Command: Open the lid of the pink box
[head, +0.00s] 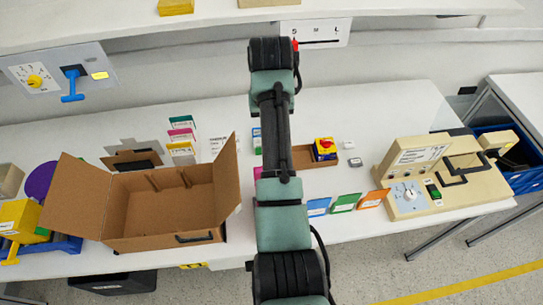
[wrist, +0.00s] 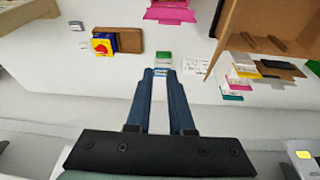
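A pink box (wrist: 170,13) shows at the top edge of the wrist view, partly cut off; I cannot tell how its lid stands. In the head view only a pink sliver (head: 257,174) shows beside my arm, which hides the rest. My gripper (wrist: 158,75) has two dark blue fingers with a gap between them and nothing clearly held. It is apart from the pink box in the picture, lower in the wrist view. The gripper is hidden behind my arm in the head view.
An open cardboard box (head: 165,205) stands on the table left of my arm. A small green-topped box (wrist: 163,58) shows by the fingertips. A red and yellow switch (head: 325,148), coloured cards (head: 343,203) and a beige machine (head: 425,170) are to the right.

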